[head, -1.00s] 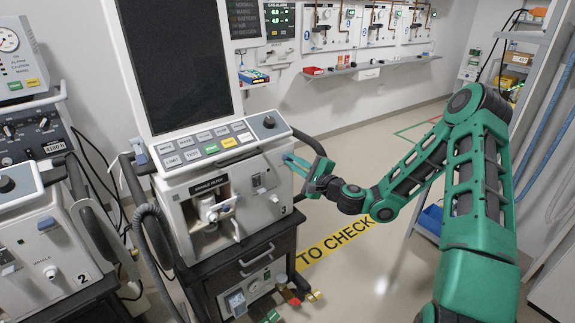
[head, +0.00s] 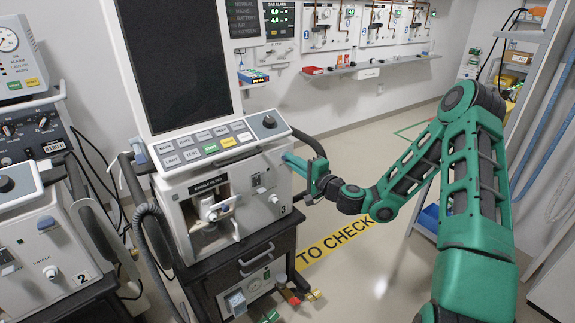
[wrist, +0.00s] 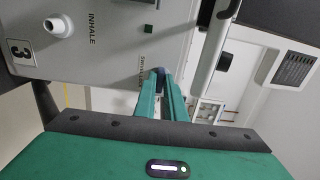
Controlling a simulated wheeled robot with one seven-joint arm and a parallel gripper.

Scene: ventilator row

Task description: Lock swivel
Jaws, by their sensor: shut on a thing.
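The ventilator marked 3 (head: 262,205) stands on a dark cart, with its tall dark screen (head: 177,62) above a sloped key panel. My gripper (head: 288,158) is at the right side of its body, just below the key panel. In the wrist view, my gripper's two green fingers (wrist: 161,80) are closed around a small dark knob or lever (wrist: 160,71) at the ventilator's face. A small label, too small to read surely, is beside it. The fingers hide most of the held part.
A white INHALE port (wrist: 59,26) projects from the same face. A dark handle bar (head: 313,147) runs close beside my gripper. The ventilator marked 2 (head: 55,245) stands at left.

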